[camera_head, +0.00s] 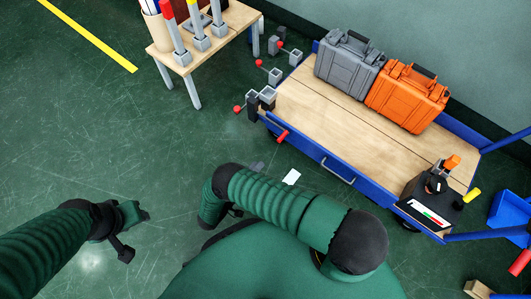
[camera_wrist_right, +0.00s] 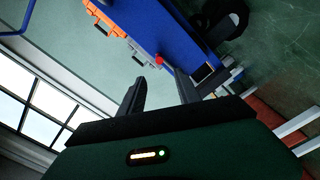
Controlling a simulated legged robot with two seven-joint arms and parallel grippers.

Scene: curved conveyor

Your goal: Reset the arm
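My right arm (camera_head: 280,208) bends across the lower middle of the head view, with its forearm folded back to the left. My right gripper (camera_wrist_right: 160,95) shows in the right wrist view with its two dark fingers apart and nothing between them. In the head view it is mostly hidden by my arm. My left arm (camera_head: 45,249) reaches in from the lower left. My left gripper (camera_head: 134,231) hangs above bare green floor, touching nothing; its finger gap is unclear.
A blue cart with a wooden deck (camera_head: 310,108) stands at the right, carrying a grey case (camera_head: 347,62) and an orange case (camera_head: 406,97). A wooden table (camera_head: 232,22) stands at the top. A blue bin (camera_head: 508,211) is at the right edge. The left floor is clear.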

